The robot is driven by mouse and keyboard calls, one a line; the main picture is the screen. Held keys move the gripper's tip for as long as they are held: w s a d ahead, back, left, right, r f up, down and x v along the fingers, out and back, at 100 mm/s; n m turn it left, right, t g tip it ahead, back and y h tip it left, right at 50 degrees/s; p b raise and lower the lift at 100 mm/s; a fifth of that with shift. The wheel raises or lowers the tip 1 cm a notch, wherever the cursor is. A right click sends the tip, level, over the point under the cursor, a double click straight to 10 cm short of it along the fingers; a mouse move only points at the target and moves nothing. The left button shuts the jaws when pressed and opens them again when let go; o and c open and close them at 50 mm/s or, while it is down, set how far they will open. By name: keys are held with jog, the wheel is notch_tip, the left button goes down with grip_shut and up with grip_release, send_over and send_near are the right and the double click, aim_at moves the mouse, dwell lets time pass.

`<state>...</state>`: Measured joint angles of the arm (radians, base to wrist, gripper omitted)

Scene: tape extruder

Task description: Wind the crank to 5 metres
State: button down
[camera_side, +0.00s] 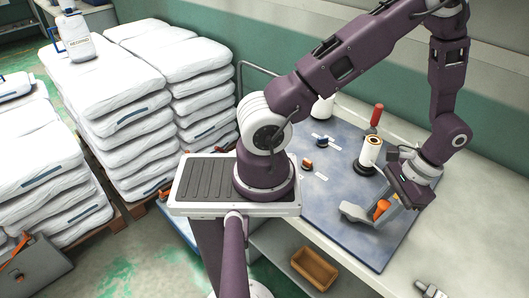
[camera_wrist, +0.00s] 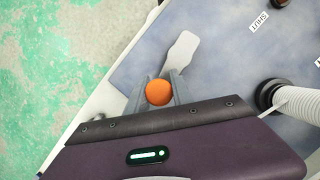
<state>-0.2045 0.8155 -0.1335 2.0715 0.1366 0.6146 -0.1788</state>
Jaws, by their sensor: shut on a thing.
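The crank's orange knob (camera_side: 381,207) stands near the front right of the blue mat. In the wrist view the round top of the knob (camera_wrist: 158,92) sits between the two grey fingers. My gripper (camera_wrist: 158,97) is shut on this knob from above. The crank's pale grey arm (camera_wrist: 181,52) runs up and to the right beyond the fingers; in the side view part of it (camera_side: 353,211) shows left of my gripper (camera_side: 384,209). The lower part of the knob is hidden by the fingers. I cannot read any metre count.
A spool (camera_side: 371,151) on a dark base stands behind the crank, with a red handle (camera_side: 376,114) beyond it. Small knobs (camera_side: 307,164) with labels sit on the blue mat (camera_side: 335,195). A brown bin (camera_side: 314,268) is below the bench. The wrist view shows floor left of the bench edge.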

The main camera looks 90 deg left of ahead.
jog(key=shift+s+d, duration=0.15)
jog(key=shift+s, duration=0.05)
jog(key=shift+s+d, duration=0.6)
jog(key=shift+s, duration=0.1)
jog(key=shift+s+d, duration=0.35)
jog(key=shift+s, duration=0.55)
jog(key=shift+s, duration=0.9)
